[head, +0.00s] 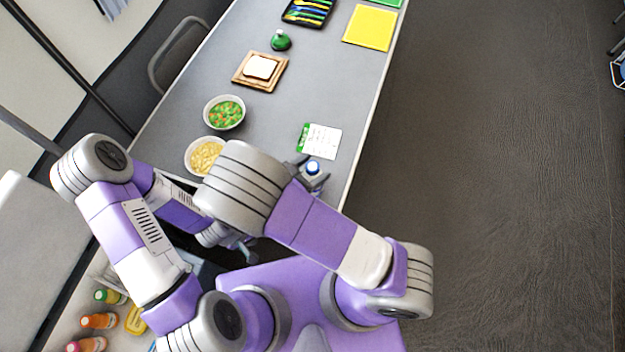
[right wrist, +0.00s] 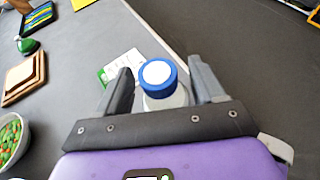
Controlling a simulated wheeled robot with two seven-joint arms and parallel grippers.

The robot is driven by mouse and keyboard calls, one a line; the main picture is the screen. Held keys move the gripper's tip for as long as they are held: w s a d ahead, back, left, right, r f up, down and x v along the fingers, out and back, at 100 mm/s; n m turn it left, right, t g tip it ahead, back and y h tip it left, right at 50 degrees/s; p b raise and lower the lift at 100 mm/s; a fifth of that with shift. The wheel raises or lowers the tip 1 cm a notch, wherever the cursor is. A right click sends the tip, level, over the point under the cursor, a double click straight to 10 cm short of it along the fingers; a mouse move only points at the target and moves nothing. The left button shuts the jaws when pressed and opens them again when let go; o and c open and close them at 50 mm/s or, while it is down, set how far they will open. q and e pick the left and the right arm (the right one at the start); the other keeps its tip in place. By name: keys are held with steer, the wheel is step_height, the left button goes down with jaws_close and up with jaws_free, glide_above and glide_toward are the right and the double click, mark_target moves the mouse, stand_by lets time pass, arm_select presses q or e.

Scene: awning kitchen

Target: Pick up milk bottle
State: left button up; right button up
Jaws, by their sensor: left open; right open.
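The milk bottle, with a blue-rimmed white cap (right wrist: 158,73) and a pale body (right wrist: 168,98), stands on the grey counter. In the head view its cap (head: 313,167) shows just past my right forearm. My right gripper (right wrist: 161,78) is open, with one finger on each side of the bottle. Whether the fingers touch it I cannot tell. The lower part of the bottle is hidden behind the gripper's palm. My left gripper (head: 243,250) is open and empty, low near my body and partly hidden by my right arm.
A recipe card (head: 321,140) lies just beyond the bottle. Bowls of yellow food (head: 204,154) and mixed vegetables (head: 226,112), and bread on a wooden board (head: 240,84), stand to the left. The counter's right edge is close to the bottle.

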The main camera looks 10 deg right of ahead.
steer(key=shift+d, duration=0.1)
jaws_close()
stand_by(0.4)
steer(key=shift+w, duration=0.1)
